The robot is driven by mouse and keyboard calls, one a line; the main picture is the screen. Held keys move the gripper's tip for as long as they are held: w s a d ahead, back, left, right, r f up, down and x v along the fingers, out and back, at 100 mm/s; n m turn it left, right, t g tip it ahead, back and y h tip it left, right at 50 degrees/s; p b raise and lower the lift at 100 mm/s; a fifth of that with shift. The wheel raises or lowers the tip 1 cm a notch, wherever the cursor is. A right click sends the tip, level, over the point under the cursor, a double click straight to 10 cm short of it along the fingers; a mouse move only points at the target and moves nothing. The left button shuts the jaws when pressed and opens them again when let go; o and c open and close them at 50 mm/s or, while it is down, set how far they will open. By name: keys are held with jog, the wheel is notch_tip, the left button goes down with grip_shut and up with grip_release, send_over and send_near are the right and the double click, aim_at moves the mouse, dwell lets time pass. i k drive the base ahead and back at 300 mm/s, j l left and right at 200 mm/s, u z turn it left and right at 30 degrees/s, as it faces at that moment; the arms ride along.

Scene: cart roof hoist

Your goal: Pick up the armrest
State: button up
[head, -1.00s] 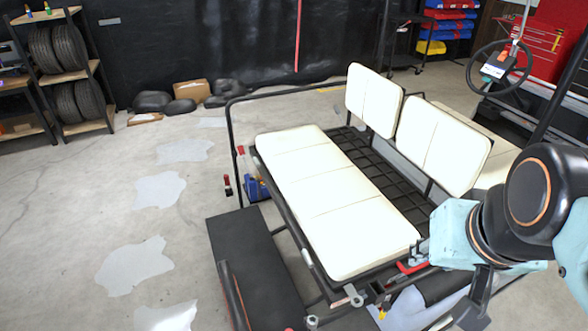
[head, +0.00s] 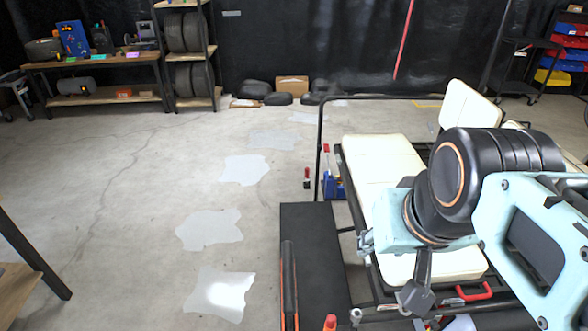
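A cart with a cream seat cushion (head: 382,160) and a cream backrest (head: 468,105) stands at the right in the head view. A long dark piece with orange edges (head: 289,285) lies along the cart's black footplate (head: 318,235); I cannot tell whether it is the armrest. No other piece is clearly an armrest. My gripper (head: 412,300) seems to hang at the lower right, by the near end of the seat. It is small and partly blocked by my arm, so its fingers cannot be read. My arm hides much of the seat.
A blue toolbox (head: 333,187) sits beside the seat's far end. A workbench (head: 95,65) and a tyre rack (head: 213,45) stand at the back left. A table edge (head: 25,250) shows at the left. The concrete floor left of the cart is open.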

aim_at(288, 293)
jog(key=u, duration=0.45)
jog(key=z, duration=0.45)
jog(key=l+z, duration=0.15)
jog(key=z, duration=0.3)
jog(key=l+z, duration=0.1)
jog(key=z, duration=0.8)
jog(key=k, duration=0.3)
jog(key=k+z, duration=0.2)
jog(key=z, duration=0.15)
jog(key=k+l+z, duration=0.1)
jog(key=z, duration=0.2)
jog(key=j+z, duration=0.15)
jog(key=z, duration=0.3)
jog(key=k+j+z, duration=0.1)
jog(key=z, duration=0.35)
jog(key=k+j, duration=0.25)
jog(key=j, duration=0.2)
jog(key=k+j, duration=0.25)
jog(key=j, duration=0.2)
jog(key=k+j, duration=0.25)
jog(key=j, duration=0.2)
